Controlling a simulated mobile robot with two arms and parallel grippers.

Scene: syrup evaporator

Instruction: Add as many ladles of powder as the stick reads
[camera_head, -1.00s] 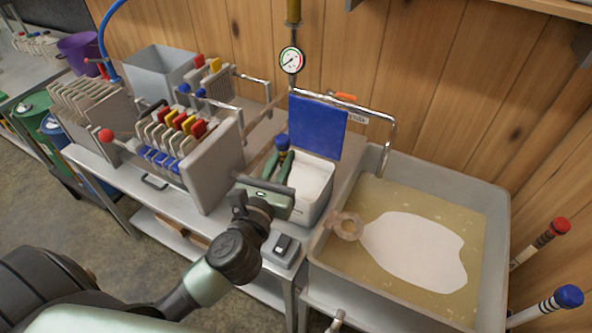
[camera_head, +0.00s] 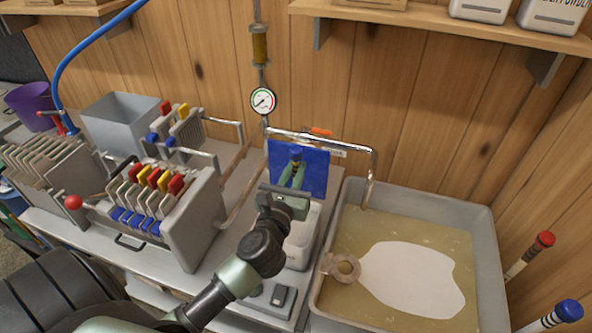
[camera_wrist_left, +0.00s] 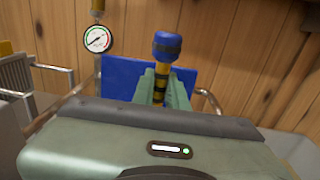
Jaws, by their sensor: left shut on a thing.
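My left gripper (camera_head: 292,180) is above the white powder bin (camera_head: 301,245), shut on a blue-topped handle (camera_head: 296,152). In the left wrist view the handle (camera_wrist_left: 166,46) is banded yellow and black and stands upright between the green fingers. Its lower end is hidden behind the gripper, so I cannot tell what it carries. The evaporator pan (camera_head: 425,205) at right holds yellowish liquid with a white patch (camera_head: 415,278) on it. A red-topped banded stick (camera_head: 544,239) and a blue-topped one (camera_head: 568,310) stand at the right. My right gripper is out of view.
A filter press (camera_head: 195,225) with coloured tabs and a grey tub (camera_head: 120,125) stand left. A blue panel (camera_head: 310,165) and metal pipe (camera_head: 372,170) are behind the gripper. A pressure gauge (camera_head: 263,100) hangs above.

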